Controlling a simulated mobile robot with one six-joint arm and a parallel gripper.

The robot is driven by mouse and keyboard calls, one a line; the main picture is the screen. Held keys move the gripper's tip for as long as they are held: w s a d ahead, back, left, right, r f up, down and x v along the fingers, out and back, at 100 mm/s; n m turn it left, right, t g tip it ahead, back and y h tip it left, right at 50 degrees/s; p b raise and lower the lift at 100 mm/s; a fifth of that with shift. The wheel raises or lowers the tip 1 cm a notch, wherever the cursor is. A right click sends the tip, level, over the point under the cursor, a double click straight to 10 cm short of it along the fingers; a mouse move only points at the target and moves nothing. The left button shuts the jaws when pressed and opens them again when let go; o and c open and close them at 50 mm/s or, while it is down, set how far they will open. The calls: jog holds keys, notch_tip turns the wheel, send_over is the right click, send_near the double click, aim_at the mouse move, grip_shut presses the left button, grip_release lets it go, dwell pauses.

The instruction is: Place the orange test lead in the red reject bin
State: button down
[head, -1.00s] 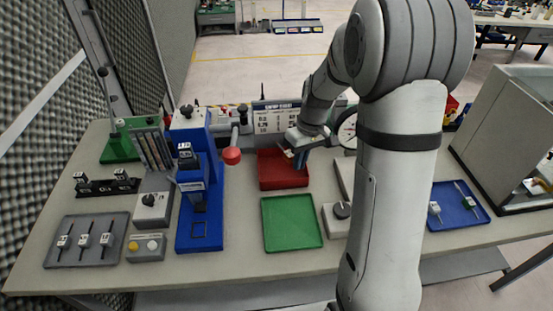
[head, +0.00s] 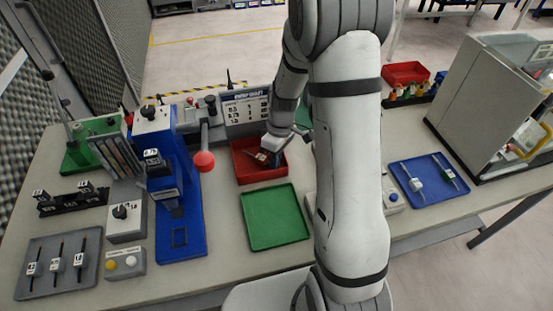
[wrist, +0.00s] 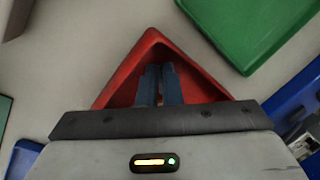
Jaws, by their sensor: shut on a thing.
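The red bin (head: 266,174) stands on the bench behind the green tray, and its red walls (wrist: 118,88) surround my fingertips in the wrist view. My gripper (head: 270,157) points down into this bin. Its two dark blue fingers (wrist: 160,85) are close together in the wrist view. They are shut on a small piece with a white tag and a hint of orange (head: 261,156), which fits the orange test lead. Most of that piece is hidden by the fingers, and I cannot tell whether it touches the bin floor.
An empty green tray (head: 274,217) lies in front of the bin. A blue press (head: 180,230) with a red knob (head: 204,161) stands to the left. A grey tray (head: 40,290) and a blue tray (head: 402,181) hold tagged leads. Another red bin (head: 405,73) sits at the back right.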

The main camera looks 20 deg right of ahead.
jog(key=shift+s+f, duration=0.1)
jog(key=shift+f, duration=0.05)
jog(key=shift+f, duration=0.1)
jog(key=shift+f+b, duration=0.2)
jog(key=shift+b, duration=0.1)
jog(key=c, duration=1.9)
grip_release()
jog(key=shift+r, duration=0.15)
